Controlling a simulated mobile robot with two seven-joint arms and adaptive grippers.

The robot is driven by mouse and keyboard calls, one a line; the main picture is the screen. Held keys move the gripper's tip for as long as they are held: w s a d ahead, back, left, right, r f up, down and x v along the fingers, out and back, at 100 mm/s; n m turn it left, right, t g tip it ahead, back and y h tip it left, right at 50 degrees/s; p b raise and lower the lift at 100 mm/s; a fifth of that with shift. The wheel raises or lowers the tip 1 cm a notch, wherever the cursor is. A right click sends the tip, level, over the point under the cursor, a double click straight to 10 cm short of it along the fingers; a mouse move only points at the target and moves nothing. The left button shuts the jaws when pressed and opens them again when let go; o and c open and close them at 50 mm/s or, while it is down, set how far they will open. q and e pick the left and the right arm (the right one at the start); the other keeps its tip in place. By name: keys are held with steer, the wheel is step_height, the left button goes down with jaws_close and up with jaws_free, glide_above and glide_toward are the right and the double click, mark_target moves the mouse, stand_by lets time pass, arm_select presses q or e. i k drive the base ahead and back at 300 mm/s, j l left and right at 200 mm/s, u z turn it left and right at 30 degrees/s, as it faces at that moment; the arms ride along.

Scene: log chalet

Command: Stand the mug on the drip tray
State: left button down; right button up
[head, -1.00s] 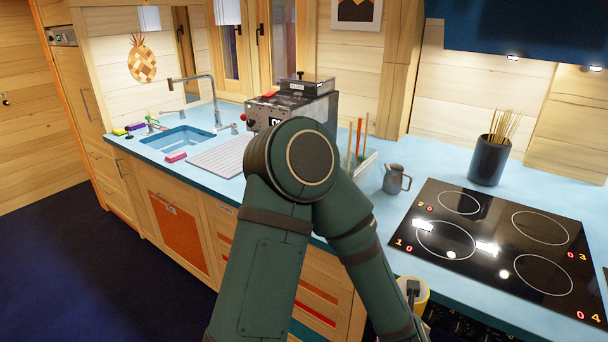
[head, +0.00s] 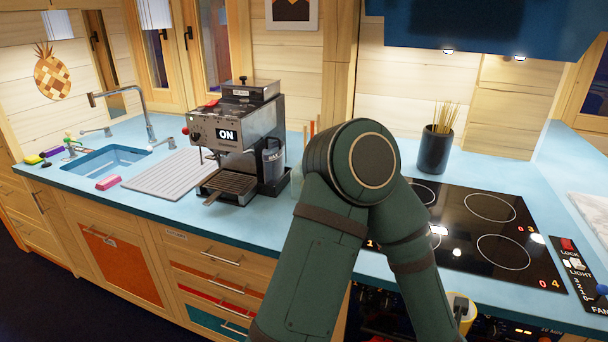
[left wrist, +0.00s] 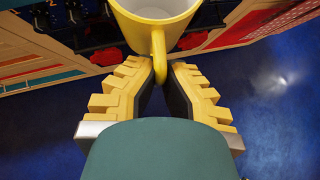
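The yellow mug (left wrist: 150,18) is upright in the left wrist view, with its pale inside showing and its handle towards me. My left gripper (left wrist: 160,72) is shut on the handle, one ridged yellow finger on each side. In the head view part of the mug (head: 470,320) shows low at the right, beyond my green arm and in front of the oven. The drip tray (head: 229,182) is the slatted shelf at the front foot of the espresso machine (head: 236,130), left of my arm. Nothing stands on it. My right gripper is out of view.
A ribbed draining board (head: 165,174) and a sink (head: 105,160) lie left of the machine. A black hob (head: 490,225) lies right of my arm, with a dark pot of sticks (head: 436,150) behind it. The blue counter edge runs in front.

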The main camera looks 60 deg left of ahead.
mark_target(229, 185)
steer(key=k+j+z, duration=0.2)
steer(key=j, duration=0.15)
steer(key=k+j+z, duration=0.15)
steer(key=j, duration=0.2)
steer(key=k+j, duration=0.3)
steer(key=j, duration=0.2)
steer(key=k+j+z, duration=0.1)
steer(key=k+j, duration=0.15)
steer(key=j, duration=0.2)
steer(key=k+j, duration=0.3)
steer(key=j, duration=2)
